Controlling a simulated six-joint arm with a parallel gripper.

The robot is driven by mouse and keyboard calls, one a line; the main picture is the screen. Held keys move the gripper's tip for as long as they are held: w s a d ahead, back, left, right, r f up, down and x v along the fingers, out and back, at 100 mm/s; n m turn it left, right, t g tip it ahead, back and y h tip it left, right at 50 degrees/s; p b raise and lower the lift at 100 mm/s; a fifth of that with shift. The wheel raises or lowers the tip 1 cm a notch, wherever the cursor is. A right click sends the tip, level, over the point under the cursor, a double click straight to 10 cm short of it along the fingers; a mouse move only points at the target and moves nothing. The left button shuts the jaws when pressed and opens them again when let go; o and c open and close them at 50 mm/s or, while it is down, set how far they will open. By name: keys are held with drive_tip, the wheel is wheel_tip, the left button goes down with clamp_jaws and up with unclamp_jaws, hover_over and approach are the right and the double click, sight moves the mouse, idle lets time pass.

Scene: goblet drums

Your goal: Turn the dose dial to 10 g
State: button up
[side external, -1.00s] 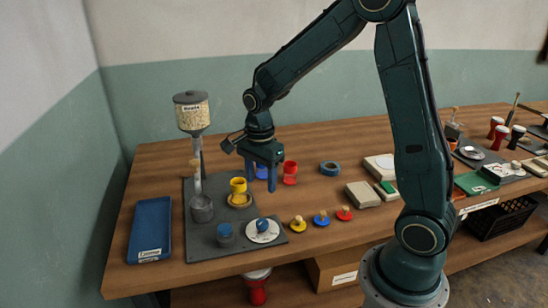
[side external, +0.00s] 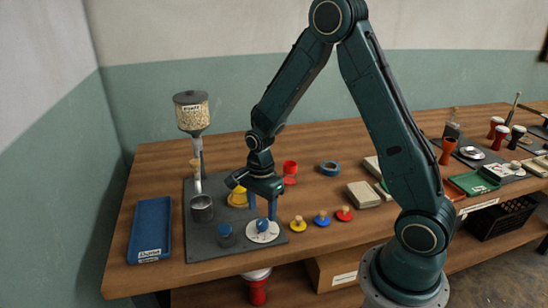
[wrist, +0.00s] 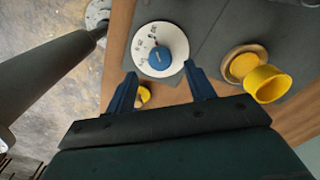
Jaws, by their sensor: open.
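The dose dial (side external: 263,231) is a white disc with a blue knob, set on the grey mat (side external: 200,245) near its front right corner. In the wrist view the white dial face (wrist: 143,37) has dark marks along its left and upper side, too small to read, and the blue knob (wrist: 160,58) is at its middle. My gripper (side external: 262,213) is open, its blue fingers pointing down just above and behind the dial. In the wrist view my gripper (wrist: 160,82) has its fingers apart, and the knob lies just beyond the tips, untouched as far as I can tell.
A dispenser (side external: 192,112) and grey cup (side external: 202,208) stand left on the mat. A yellow cup (wrist: 266,84) is close by. Yellow, blue (side external: 321,218) and red stoppers lie right. A blue tray (side external: 151,230) is far left.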

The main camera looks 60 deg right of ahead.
sight(262, 222)
drive_tip(key=shift+f, duration=2.2)
drive_tip(key=shift+c, duration=0.4)
drive_tip(key=c, duration=0.9)
